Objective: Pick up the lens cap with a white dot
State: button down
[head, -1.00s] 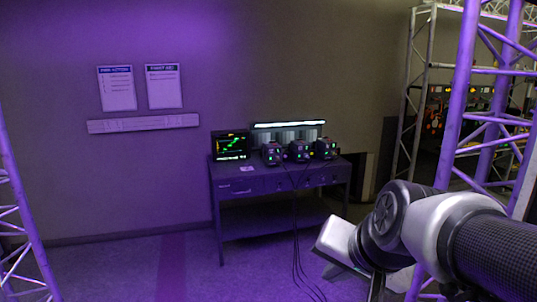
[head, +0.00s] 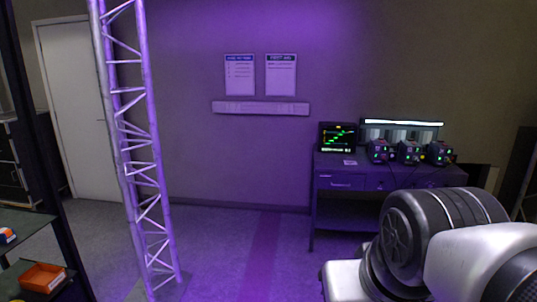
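No lens cap with a white dot can be made out in the head view. My arm reaches in from the lower right, and its end is cut off or hidden at the bottom edge. My gripper's fingers do not show. A dark workbench (head: 340,181) stands against the back wall, partly hidden by my arm. It carries a small monitor (head: 338,137) and several dark devices with green lights (head: 409,152). Nothing small and round with a white dot can be told apart on it.
A metal truss tower (head: 145,190) stands left of centre on the floor. At the lower left, a dark shelf (head: 25,222) holds an orange bin (head: 43,278). A pale door (head: 80,110) is behind. The floor between truss and workbench is clear.

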aim_at(393, 156)
jog(key=i+u, duration=0.4)
jog(key=i, duration=5.45)
jog(key=i+j+z, duration=0.1)
jog(key=i+z, duration=0.3)
jog(key=i+j+z, duration=0.3)
jog(key=i+z, duration=0.25)
jog(key=z, duration=2.3)
jog(key=i+l+z, duration=0.15)
jog(key=l+z, duration=0.15)
jog(key=i+l+z, duration=0.3)
jog(key=k+l, duration=0.05)
jog(key=l, duration=0.05)
